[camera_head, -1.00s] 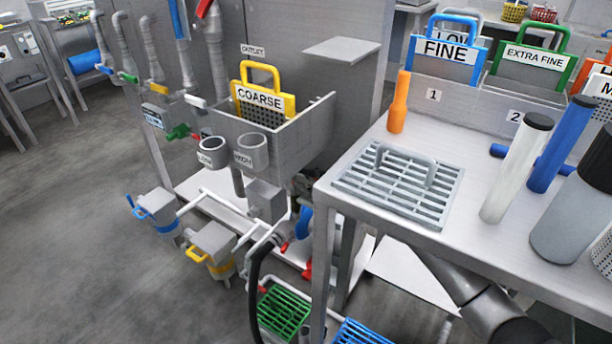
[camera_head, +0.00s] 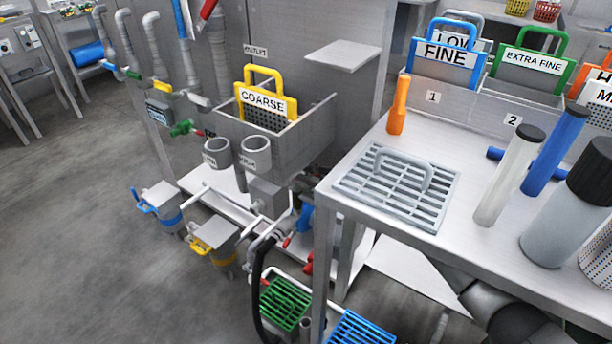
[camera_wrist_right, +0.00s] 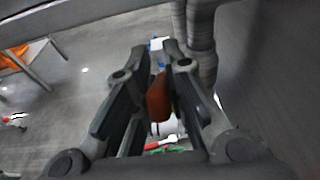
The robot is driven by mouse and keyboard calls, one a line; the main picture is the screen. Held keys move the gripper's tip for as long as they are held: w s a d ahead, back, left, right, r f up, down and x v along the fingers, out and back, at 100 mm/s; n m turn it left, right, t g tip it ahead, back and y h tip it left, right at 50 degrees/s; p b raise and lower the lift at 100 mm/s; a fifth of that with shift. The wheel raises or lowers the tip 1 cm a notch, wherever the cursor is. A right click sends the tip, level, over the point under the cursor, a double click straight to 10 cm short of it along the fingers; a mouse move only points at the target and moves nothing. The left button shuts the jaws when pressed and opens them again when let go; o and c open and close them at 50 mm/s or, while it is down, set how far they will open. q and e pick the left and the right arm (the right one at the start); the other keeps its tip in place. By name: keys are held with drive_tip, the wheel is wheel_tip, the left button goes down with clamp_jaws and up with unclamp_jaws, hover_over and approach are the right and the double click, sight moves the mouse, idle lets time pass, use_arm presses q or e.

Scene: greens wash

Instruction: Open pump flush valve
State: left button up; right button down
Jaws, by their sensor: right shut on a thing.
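My right gripper (camera_wrist_right: 160,92) shows in the wrist view, its dark fingers closed on an orange-red handle (camera_wrist_right: 158,102). Which valve this handle belongs to is unclear there. In the head view the pump area, with a grey box (camera_head: 268,196), is under the coarse basin. Small red handles (camera_head: 308,262) and a blue part (camera_head: 304,218) show there, partly behind the table leg. My right arm is under the table at the lower right; its fingertips cannot be made out in that view. My left gripper is not in view.
The steel table (camera_head: 345,210) with a grey grate (camera_head: 400,185) and tubes stands at right. A black hose (camera_head: 258,285), a green grate (camera_head: 285,303) and a blue grate (camera_head: 360,328) are low in front.

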idle(0.3)
drive_tip(key=c, duration=1.5)
unclamp_jaws()
